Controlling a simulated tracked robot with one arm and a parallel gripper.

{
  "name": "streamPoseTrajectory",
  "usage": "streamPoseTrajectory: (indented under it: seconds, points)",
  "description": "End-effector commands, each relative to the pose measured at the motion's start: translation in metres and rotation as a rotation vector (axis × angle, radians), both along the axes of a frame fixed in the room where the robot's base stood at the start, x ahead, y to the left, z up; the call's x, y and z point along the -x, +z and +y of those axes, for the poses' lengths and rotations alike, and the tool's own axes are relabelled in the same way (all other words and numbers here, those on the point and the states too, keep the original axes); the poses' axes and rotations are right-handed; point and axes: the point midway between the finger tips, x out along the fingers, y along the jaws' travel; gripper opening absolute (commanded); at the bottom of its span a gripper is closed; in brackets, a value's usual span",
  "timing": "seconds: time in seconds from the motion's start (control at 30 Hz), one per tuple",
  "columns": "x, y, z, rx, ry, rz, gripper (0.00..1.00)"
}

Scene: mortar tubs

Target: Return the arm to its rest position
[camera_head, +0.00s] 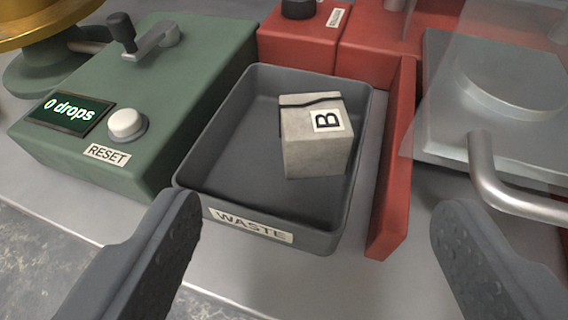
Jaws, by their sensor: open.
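My gripper (318,262) is open and empty, its two dark grey fingers at the lower left and lower right of the view. Between and beyond the fingers is a dark grey tub (225,190) labelled WASTE. A grey cube (318,150) with a white label B sits inside the tub, toward its right side. A dark crack-like line runs along the cube's upper part. The fingers are apart from the cube. The rest of the arm is not visible.
A green box (190,95) with a crank, a "0 drops" display and a RESET button (127,124) stands at left. Red equipment (392,180) borders the tub at back and right. A metal device with a curved handle (500,190) and a clear panel stands at right.

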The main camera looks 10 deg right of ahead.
Motion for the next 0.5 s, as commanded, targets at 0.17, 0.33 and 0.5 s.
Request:
streamPoseTrajectory:
  seconds: [0.17, 0.33, 0.5]
  points:
    - [0.000, 0.000, 0.000, 0.000, 0.000, 0.000, 0.71]
    - [-0.006, 0.019, 0.009, 0.010, 0.006, -0.016, 0.71]
    - [-0.023, 0.102, 0.042, 0.045, 0.030, -0.071, 0.71]
